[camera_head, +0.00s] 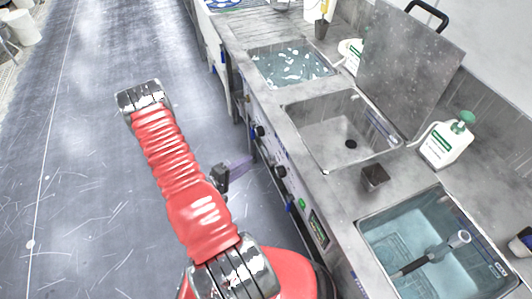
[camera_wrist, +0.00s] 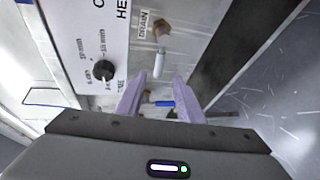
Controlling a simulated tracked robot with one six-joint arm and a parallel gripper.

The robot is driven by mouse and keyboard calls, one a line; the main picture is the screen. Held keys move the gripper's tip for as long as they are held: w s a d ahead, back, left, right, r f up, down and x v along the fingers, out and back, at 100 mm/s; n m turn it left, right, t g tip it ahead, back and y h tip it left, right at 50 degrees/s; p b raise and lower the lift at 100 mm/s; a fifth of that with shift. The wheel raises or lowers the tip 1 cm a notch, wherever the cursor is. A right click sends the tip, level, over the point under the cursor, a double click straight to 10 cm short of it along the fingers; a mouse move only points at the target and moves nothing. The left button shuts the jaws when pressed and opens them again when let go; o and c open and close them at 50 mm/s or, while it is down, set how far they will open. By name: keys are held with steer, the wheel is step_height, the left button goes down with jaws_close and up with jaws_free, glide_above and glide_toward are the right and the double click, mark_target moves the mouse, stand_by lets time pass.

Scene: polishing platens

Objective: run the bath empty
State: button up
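My gripper (camera_head: 240,164) has pale purple fingers and is low at the front of the sink counter. In the wrist view my gripper (camera_wrist: 161,84) is open, with nothing held between its fingers. Ahead of the fingertips, a pale rounded handle (camera_wrist: 159,63) hangs under a brass fitting (camera_wrist: 161,29), beside a DRAIN label (camera_wrist: 145,24). A small blue lever (camera_wrist: 164,103) shows in the gap between the fingers; whether they touch it I cannot tell. The right bath (camera_head: 379,226) holds clear bluish water and a grey-tipped tool. The left bath (camera_head: 262,80) holds water with white flecks. The middle basin (camera_head: 338,135) looks empty.
A dark control knob (camera_wrist: 104,71) sits on the white front panel (camera_wrist: 85,40). A raised grey lid (camera_head: 408,68) stands behind the middle basin. White bottles, one with a green pump (camera_head: 446,141), stand on the counter. The grey floor (camera_head: 85,190) to the left is open.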

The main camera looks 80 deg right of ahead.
mark_target(266, 153)
steer(key=x, duration=1.2)
steer(key=shift+s+d+r, duration=0.1)
steer(key=shift+c, duration=0.7)
jaws_close()
